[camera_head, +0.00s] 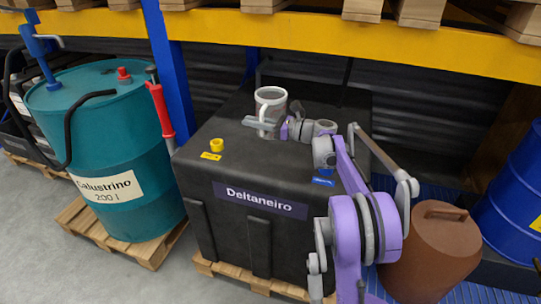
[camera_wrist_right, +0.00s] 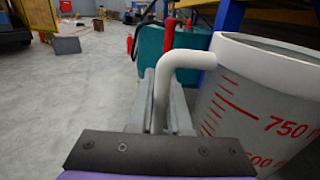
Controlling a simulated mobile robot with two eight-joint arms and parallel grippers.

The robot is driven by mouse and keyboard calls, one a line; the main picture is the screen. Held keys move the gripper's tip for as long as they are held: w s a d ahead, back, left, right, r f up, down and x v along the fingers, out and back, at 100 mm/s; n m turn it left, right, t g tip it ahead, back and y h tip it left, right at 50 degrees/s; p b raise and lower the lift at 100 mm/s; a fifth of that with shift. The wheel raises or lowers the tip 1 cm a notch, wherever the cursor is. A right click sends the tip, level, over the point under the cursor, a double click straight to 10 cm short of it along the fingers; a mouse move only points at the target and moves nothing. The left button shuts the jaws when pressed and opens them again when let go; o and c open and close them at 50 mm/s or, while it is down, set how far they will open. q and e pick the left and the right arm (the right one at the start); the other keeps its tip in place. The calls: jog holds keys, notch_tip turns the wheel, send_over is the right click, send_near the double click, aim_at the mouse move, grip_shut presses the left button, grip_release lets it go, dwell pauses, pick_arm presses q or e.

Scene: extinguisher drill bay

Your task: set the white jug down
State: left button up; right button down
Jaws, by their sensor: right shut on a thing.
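The white jug (camera_head: 272,97) is upright at the top of the black box labelled Deltaneiro (camera_head: 225,170), toward its back. I cannot tell whether its base touches the box top. My right gripper (camera_head: 262,124) reaches it from the right and is shut on its handle. In the right wrist view the jug (camera_wrist_right: 250,105) fills the right side, with red volume marks on its wall. Its white handle runs down between the fingers of my right gripper (camera_wrist_right: 160,95). My left gripper is not in view.
A yellow cap (camera_head: 216,145) sits on the box top's left side. A teal drum (camera_head: 115,150) with a pump and a red-handled tool (camera_head: 160,108) stand left. A brown container (camera_head: 430,252) and a blue drum (camera_head: 515,200) stand right. A yellow rack beam (camera_head: 350,40) crosses above.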

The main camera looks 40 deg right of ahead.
notch_tip(320, 180, down, 10)
jog(key=shift+d+r+b, duration=0.1)
jog(key=shift+r+b, duration=0.1)
jog(key=shift+b, duration=0.5)
jog(key=shift+f, duration=0.15)
jog(key=c, duration=0.9)
grip_release()
jog(key=shift+o, duration=0.2)
